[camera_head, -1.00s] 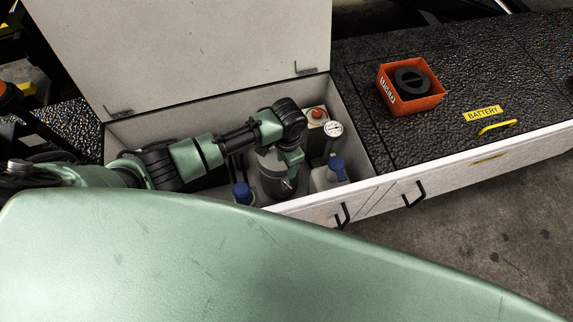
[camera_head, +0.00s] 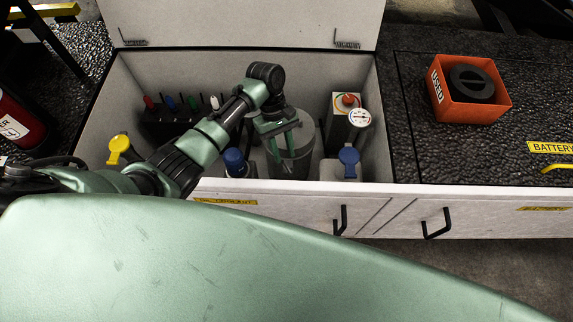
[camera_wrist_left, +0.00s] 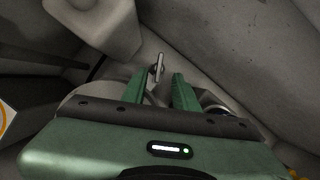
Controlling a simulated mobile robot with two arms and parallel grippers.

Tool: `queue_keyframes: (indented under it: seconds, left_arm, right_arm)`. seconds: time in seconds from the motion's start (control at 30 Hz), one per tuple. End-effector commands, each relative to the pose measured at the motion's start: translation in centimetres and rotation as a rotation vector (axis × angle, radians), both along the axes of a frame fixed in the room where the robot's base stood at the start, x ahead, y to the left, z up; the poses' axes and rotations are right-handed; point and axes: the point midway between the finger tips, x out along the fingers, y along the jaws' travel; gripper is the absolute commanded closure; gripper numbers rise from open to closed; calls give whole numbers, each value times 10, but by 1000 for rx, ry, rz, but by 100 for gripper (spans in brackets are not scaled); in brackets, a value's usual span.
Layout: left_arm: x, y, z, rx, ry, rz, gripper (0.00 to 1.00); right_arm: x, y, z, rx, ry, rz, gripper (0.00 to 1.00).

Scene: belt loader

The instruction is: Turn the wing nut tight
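The wing nut (camera_wrist_left: 158,67) shows in the left wrist view as a small pale metal piece standing upright just beyond my fingertips, seen through the gap between them. My left gripper (camera_wrist_left: 162,82) is open, with one green finger on each side of that gap and nothing between them. In the head view my left gripper (camera_head: 284,150) points down into the open compartment, in front of a grey cylindrical canister (camera_head: 304,140). The wing nut cannot be made out in the head view. My right gripper is not in view.
The open compartment (camera_head: 180,72) also holds a blue-capped bottle (camera_head: 234,162), a blue-capped jug (camera_head: 348,160), a gauge (camera_head: 359,118), and a rack of coloured-handled tools (camera_head: 180,122). An orange box (camera_head: 468,108) stands on the black deck to the right. The raised lid (camera_head: 240,22) is behind.

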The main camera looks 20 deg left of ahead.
Motion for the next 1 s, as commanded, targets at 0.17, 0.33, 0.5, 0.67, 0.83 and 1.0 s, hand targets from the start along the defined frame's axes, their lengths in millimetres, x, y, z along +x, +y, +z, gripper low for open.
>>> queue_keyframes:
  seconds: [0.17,0.33,0.5,0.67,0.83,1.0]
  left_arm:
    - [-9,-8,-28,1,1,-2,71]
    - [-12,-12,-43,1,-2,-2,71]
    - [-14,-13,-47,1,-3,-3,71]
    - [-14,-14,-47,1,-3,-3,71]
    - [-14,-13,-47,1,-3,-3,100]
    - [-13,-14,-46,2,-3,-9,100]
  right_arm:
    - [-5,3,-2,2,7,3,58]
    - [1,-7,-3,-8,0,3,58]
    - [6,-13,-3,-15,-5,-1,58]
    - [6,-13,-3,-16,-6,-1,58]
    - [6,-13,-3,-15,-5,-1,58]
    - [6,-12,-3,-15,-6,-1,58]
